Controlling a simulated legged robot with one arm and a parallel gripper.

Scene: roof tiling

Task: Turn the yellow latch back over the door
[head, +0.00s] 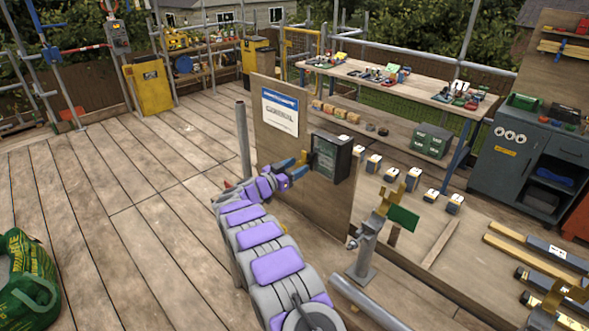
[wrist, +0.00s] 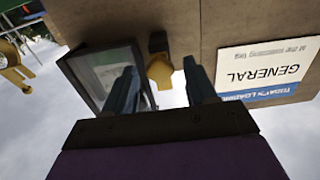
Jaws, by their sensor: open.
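The dark box with a framed, glazed door (head: 331,158) is mounted on an upright wooden board. In the wrist view the door (wrist: 82,68) lies left of the latch and appears shut. The yellow latch (wrist: 160,70) hangs from a dark pivot on the board beside the door, not across it. The latch also shows in the head view (head: 302,157). My gripper (wrist: 162,86) is open, its two blue-grey fingers on either side of the latch in the picture. The left finger overlaps the door frame. I cannot tell whether either finger touches anything.
A white and blue notice (wrist: 266,70) is on the same board (head: 265,143). A metal post (head: 243,140) stands at its left edge. A stand with a yellow clamp and green plate (head: 403,218) is right of my arm. The deck at left is mostly clear.

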